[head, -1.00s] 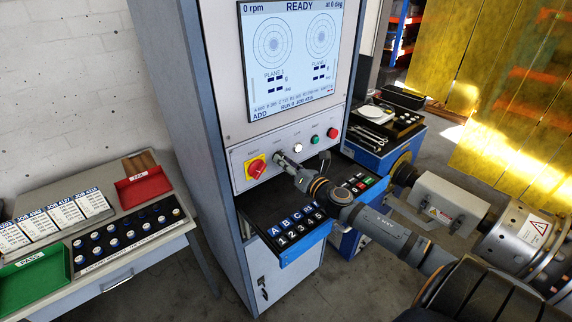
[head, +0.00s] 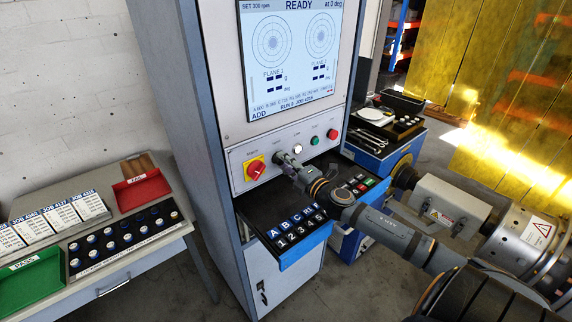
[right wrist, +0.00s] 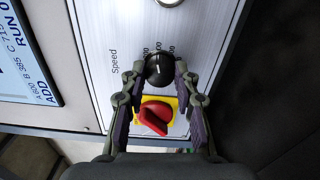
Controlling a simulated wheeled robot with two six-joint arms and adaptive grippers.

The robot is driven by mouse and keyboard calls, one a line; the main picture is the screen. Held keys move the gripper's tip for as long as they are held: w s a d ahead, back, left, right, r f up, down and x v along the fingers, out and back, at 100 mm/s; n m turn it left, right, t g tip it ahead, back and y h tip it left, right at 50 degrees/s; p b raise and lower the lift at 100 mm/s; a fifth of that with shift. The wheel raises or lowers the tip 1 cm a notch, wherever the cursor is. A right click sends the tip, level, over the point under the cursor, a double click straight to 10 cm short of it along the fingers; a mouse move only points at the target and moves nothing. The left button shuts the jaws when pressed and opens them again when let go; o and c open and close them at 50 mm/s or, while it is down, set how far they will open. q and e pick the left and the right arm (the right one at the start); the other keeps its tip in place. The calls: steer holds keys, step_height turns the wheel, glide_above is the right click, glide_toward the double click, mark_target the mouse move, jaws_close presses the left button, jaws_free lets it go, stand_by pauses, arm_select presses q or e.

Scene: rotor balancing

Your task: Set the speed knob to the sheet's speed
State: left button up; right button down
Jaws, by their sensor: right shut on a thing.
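The black speed knob (right wrist: 159,69) sits on the silver panel under the word "Speed" in the right wrist view. Its scale numbers are partly hidden or too small to read surely. My right gripper (right wrist: 158,72) has its fingertips on either side of the knob and is shut on it. In the head view the right gripper (head: 279,159) reaches the machine's panel and hides the knob. The screen (head: 294,55) reads "SET 300 rpm", "READY" and "at 0 deg". Job sheets (head: 62,215) lie on the left table; their small print is unreadable. My left gripper is out of view.
A red rotary switch on a yellow plate (head: 254,169) is beside the gripper. White, green and red buttons (head: 315,140) are to its right. A keypad drawer (head: 279,236) juts out below. The left table holds a green tray (head: 30,281) and red tray (head: 141,187).

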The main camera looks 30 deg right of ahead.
steer(key=m, duration=0.8)
steer(key=shift+r+m, duration=0.2)
steer(key=shift+m, duration=0.4)
